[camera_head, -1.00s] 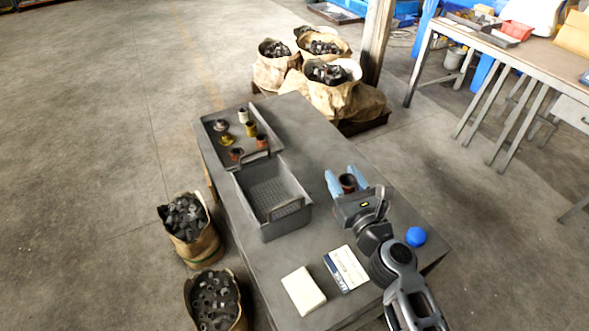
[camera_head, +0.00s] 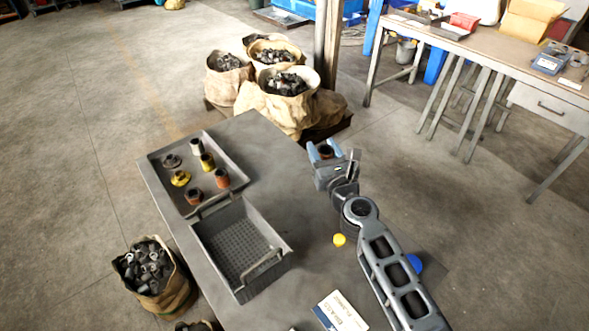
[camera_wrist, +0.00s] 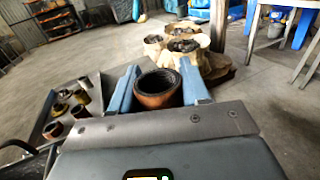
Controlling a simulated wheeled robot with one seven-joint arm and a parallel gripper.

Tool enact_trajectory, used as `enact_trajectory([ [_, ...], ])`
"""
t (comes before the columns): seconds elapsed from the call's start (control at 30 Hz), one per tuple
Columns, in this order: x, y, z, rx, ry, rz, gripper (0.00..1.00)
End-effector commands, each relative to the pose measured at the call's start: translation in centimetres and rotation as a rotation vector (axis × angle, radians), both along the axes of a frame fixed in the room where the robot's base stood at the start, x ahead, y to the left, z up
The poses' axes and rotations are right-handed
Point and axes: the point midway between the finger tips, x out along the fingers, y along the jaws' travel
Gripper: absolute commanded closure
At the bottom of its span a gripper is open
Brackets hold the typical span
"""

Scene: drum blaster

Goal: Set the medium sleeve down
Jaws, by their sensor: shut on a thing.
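My gripper (camera_head: 325,150) has its two blue fingers closed around a copper-brown threaded sleeve (camera_head: 326,153), which I take to be the medium sleeve. In the wrist view the sleeve (camera_wrist: 158,89) sits between the fingers with its open end up and its dark bore showing. The gripper is at the far right part of the grey table (camera_head: 285,178). I cannot tell whether the sleeve touches the tabletop.
A grey tray (camera_head: 160,186) at the table's left holds several fittings, some yellow and orange. An empty perforated bin (camera_head: 240,250) stands in front of it. Sacks (camera_head: 292,105) stand beyond.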

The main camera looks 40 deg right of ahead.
Motion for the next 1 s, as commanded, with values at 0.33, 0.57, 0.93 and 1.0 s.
enact_trajectory([
  [0.33,6.0,0.4,-3.6,-0.002,-0.003,0.0,1.0],
  [0.57,7.0,0.5,-4.4,-0.002,-0.002,0.0,1.0],
  [0.93,6.9,0.5,-8.0,-0.002,-0.002,-0.002,1.0],
  [1.0,6.9,0.5,-8.1,-0.002,-0.004,-0.001,1.0],
])
